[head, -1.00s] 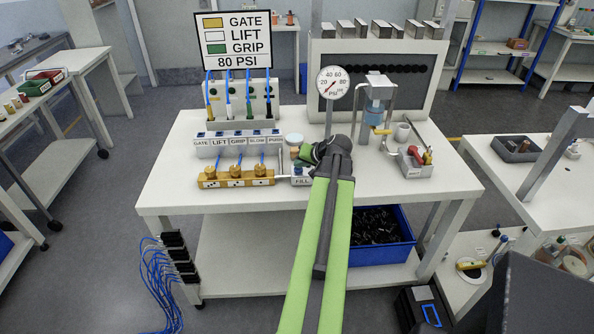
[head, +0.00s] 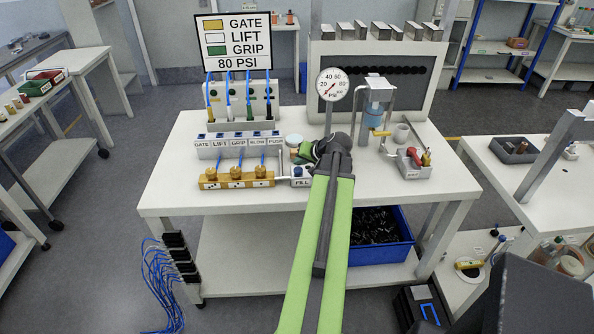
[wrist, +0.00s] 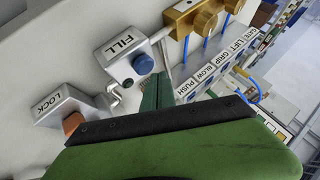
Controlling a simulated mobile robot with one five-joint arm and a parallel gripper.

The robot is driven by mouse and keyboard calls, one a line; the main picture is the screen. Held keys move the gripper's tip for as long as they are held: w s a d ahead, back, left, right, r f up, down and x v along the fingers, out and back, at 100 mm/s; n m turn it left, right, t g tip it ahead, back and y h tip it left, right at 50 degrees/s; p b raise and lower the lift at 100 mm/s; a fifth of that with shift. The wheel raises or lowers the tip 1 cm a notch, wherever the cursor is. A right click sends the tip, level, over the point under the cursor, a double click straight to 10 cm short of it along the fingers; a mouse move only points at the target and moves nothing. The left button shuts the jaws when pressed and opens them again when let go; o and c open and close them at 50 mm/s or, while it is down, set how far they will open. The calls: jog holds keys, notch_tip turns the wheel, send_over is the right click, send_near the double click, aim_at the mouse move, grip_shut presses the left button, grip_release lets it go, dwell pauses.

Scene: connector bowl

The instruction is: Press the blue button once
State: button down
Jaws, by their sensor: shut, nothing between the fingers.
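The blue button (wrist: 143,63) sits on a grey box labelled FILL (wrist: 122,43) in the wrist view. In the head view the blue button (head: 297,171) shows small on the FILL box, just below and left of my gripper (head: 305,153). In the wrist view my gripper (wrist: 157,84) is shut and empty, its dark green fingertips close beside the blue button on its lower right. I cannot tell whether they touch; a small gap seems to show.
A grey LOCK box (wrist: 70,105) with an orange button stands beside the FILL box. Brass valves with blue tubes (head: 236,174) and a labelled switch row (head: 238,141) lie to the left. A pressure gauge (head: 332,84) stands behind my gripper.

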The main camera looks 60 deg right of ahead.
aim_at(299, 170)
jog(key=shift+r+p, duration=2.6)
jog(key=shift+f, duration=0.1)
jog(key=shift+w, duration=0.1)
